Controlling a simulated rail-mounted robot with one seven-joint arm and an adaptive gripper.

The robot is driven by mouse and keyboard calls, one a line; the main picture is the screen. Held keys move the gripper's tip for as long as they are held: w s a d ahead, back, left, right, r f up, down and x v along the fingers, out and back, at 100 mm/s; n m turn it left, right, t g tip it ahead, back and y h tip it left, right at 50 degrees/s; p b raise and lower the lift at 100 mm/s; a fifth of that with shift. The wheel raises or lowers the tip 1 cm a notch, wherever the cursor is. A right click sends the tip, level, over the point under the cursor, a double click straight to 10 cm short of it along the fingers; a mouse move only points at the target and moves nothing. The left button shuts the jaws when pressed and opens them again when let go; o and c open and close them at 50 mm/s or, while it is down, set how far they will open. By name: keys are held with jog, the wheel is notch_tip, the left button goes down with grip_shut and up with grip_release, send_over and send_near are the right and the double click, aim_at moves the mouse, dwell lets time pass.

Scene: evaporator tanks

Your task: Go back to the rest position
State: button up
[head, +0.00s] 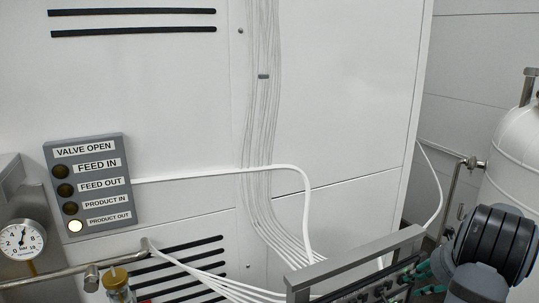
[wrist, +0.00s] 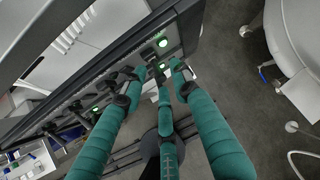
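My gripper (wrist: 160,72) has teal fingers with black joints. In the wrist view its fingers reach up toward the dark control panel (wrist: 62,92), with their tips in front of its lower right part. The fingertips stand apart and I see nothing held between them. Green lit lights (wrist: 162,43) show on the panel close to the tips. Whether a fingertip touches the panel I cannot tell. In the head view my dark wrist is at the lower right, and teal finger parts show beside the panel, whose grey top frame (head: 355,262) is in view.
A grey "VALVE OPEN" board (head: 90,185) has its "PRODUCT OUT" lamp lit and the others dark. A pressure gauge (head: 22,240) is at the left. White cables (head: 262,120) run down the cabinet to the panel. A white tank (head: 515,150) stands at the right. Grey floor (wrist: 240,90) lies right of the panel.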

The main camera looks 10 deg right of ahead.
jog(key=shift+w+f+b, duration=0.25)
jog(key=shift+f+b, duration=0.4)
jog(key=shift+f, duration=0.35)
jog(key=shift+f+t+b, duration=0.2)
jog(key=shift+t+b, duration=0.1)
jog(key=shift+b, duration=0.55)
jog(key=s+d+f+t+b, duration=0.1)
jog(key=s+f+t+b, duration=0.2)
jog(key=b, duration=1.2)
jog(key=s+d+f+t+y+b, duration=0.1)
jog(key=s+f+t+b, duration=0.2)
jog(key=b, duration=1.1)
jog(key=shift+s+d+t+b, duration=0.2)
jog(key=shift+s+t+b, duration=0.2)
jog(key=shift+s+t, duration=1.7)
jog(key=shift+s+g, duration=0.3)
jog(key=shift+g, duration=0.1)
